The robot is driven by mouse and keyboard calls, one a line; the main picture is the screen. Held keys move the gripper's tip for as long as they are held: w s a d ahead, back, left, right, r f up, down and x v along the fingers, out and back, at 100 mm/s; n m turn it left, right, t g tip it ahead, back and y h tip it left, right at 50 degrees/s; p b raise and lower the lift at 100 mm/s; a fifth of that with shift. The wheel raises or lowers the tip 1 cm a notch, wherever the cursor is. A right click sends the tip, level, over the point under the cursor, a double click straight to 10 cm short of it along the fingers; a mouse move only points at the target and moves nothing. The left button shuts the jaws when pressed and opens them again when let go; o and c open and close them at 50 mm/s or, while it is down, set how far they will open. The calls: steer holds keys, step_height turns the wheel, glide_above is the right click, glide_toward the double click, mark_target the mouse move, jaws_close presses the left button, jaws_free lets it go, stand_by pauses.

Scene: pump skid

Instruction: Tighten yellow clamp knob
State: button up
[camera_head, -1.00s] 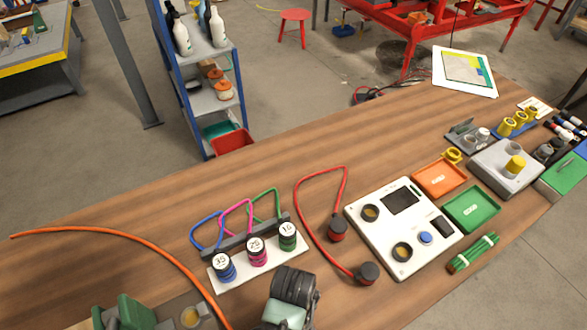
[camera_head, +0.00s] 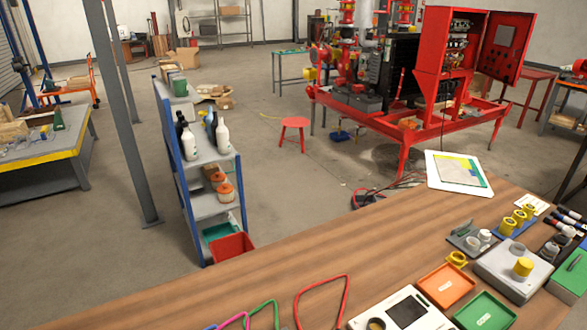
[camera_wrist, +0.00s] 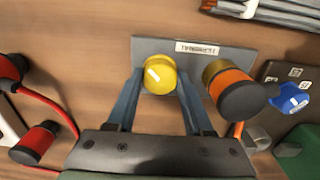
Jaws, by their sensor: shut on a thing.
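The yellow clamp knob (camera_wrist: 160,75) shows in the wrist view, round, with a white mark on its face. It stands in front of a grey plate (camera_wrist: 230,60) that carries a white label. My gripper (camera_wrist: 160,84) has one blue-grey finger on each side of the knob and is shut on it. The fingers hide parts of the knob's sides and the plate. In the head view neither my gripper nor this knob shows.
An orange and black cylinder (camera_wrist: 237,93) stands close to the right finger. A blue knob (camera_wrist: 290,97) sits further right. Red leads with dark plugs (camera_wrist: 35,143) lie at left, and grey rods (camera_wrist: 262,10) at the top. Bare wooden bench (camera_wrist: 85,60) shows left of the plate.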

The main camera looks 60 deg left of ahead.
jaws_close()
steer(key=shift+r+m+p, duration=0.1)
steer(key=shift+m+p, duration=0.2)
steer(key=shift+m, duration=0.1)
steer(key=m+p, duration=0.2)
steer(key=shift+r+m, duration=0.1)
steer(key=shift+m, duration=0.3)
steer(key=m+p, duration=0.2)
steer(key=m, duration=0.3)
steer(key=m+p, duration=0.1)
steer(key=m, duration=0.4)
steer(key=shift+p, duration=0.3)
steer(key=shift+w+m+p, duration=0.1)
steer(key=shift+m+p, duration=0.25)
steer(key=shift+m, duration=1.85)
